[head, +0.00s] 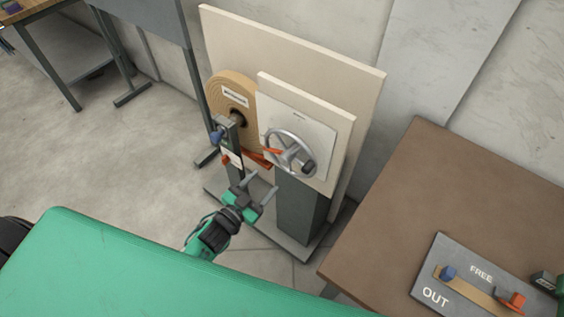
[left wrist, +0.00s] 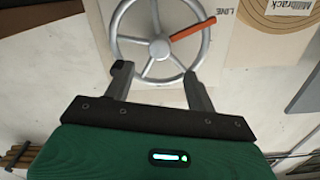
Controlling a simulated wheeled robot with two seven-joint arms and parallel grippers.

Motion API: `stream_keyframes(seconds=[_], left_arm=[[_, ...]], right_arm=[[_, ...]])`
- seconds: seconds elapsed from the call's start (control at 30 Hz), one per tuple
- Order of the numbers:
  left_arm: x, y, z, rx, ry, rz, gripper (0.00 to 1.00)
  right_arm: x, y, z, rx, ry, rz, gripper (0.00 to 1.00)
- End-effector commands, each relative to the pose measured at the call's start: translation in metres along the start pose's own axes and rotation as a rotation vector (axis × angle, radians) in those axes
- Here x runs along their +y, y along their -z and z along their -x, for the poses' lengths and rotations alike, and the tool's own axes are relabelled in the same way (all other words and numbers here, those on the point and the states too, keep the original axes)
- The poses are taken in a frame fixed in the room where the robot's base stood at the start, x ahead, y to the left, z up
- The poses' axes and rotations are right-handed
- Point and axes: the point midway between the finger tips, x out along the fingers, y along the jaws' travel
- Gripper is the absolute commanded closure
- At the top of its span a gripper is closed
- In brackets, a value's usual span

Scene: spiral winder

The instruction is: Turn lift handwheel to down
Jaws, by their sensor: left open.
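The lift handwheel (head: 290,153) is a grey spoked wheel on a pale panel of the winder. It has a dark knob (head: 309,167) on its rim at the lower right and an orange pointer (head: 274,151). In the left wrist view the handwheel (left wrist: 123,32) fills the top middle, with the orange pointer (left wrist: 192,30) aimed to the upper right. My left gripper (head: 262,186) is open and empty, below and in front of the handwheel. In the left wrist view its fingers (left wrist: 158,80) straddle the wheel's near rim; contact cannot be told. My right gripper is not seen.
A tan roll (head: 232,92) stands left of the handwheel panel (head: 338,130). A brown table (head: 400,220) at the right holds a grey board (head: 460,265) marked FREE and OUT. Open floor (head: 110,160) lies to the left.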

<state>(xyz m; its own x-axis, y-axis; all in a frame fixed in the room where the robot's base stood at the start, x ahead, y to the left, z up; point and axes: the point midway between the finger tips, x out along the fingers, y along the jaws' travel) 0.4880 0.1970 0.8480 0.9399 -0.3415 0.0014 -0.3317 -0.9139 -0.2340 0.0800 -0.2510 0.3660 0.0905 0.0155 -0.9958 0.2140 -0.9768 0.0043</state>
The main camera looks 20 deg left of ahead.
Motion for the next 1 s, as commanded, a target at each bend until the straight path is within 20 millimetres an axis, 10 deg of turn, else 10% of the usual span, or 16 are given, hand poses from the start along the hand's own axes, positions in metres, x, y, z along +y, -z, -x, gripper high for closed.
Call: stream_keyframes(seconds=[0.5, 1.0], left_arm=[[0.000, 0.001, -0.081, 0.000, 0.000, 0.001, 0.44], [0.001, 0.000, -0.093, -0.001, 0.000, 0.001, 0.46]], right_arm=[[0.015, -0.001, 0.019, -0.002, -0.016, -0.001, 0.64], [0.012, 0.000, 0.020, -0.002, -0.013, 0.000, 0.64]])
